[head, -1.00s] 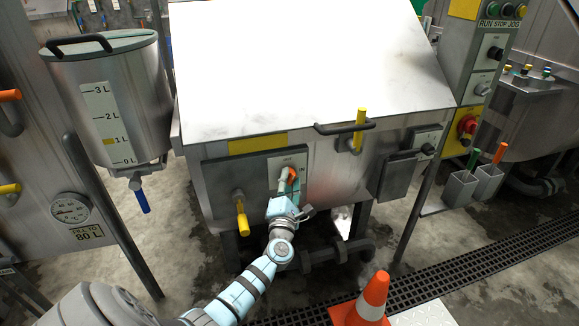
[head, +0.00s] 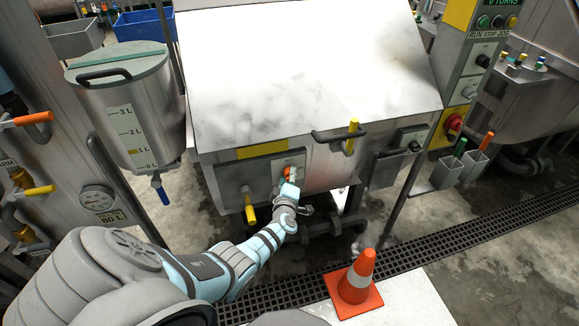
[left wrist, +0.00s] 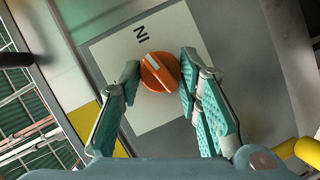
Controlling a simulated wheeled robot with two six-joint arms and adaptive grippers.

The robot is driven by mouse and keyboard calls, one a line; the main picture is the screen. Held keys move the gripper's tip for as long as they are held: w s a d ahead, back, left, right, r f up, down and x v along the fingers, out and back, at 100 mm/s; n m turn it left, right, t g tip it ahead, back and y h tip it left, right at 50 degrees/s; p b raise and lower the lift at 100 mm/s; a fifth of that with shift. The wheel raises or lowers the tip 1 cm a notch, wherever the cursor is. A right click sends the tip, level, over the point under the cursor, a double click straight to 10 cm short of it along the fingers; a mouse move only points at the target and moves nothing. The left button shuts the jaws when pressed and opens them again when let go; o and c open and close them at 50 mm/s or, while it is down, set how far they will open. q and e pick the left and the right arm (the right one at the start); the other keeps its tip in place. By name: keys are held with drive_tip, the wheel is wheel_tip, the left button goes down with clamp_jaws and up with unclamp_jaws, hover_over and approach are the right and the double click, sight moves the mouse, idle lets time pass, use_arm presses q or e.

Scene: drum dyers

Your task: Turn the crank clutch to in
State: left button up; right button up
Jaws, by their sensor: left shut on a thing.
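The crank clutch is an orange knob (left wrist: 158,76) with a pale pointer mark, on a light plate (left wrist: 118,64) lettered "IN". In the left wrist view the pointer mark is on the knob's side towards the lettering. In the head view the knob (head: 287,171) sits on the front panel of the steel drum machine, mostly hidden by my gripper. My left gripper (left wrist: 160,72) is shut on the knob, one teal finger on each side. It also shows in the head view (head: 290,184). My right gripper is not in view.
A yellow handle (head: 250,210) sticks out left of the knob, and a yellow-gripped lid handle (head: 351,140) is above right. A measuring tank (head: 128,115) stands at the left. A control post (head: 463,90) is at the right.

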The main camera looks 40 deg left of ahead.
use_arm(q)
drive_tip(key=shift+r+m+g+p, duration=0.1)
drive_tip(key=shift+m+g+p, duration=0.6)
drive_tip(key=shift+m+p, duration=0.2)
drive_tip(key=shift+d, duration=0.1)
drive_tip(key=o, duration=1.1)
drive_tip(key=shift+w, duration=0.1)
drive_tip(key=shift+o, duration=0.2)
drive_tip(key=v, duration=1.2)
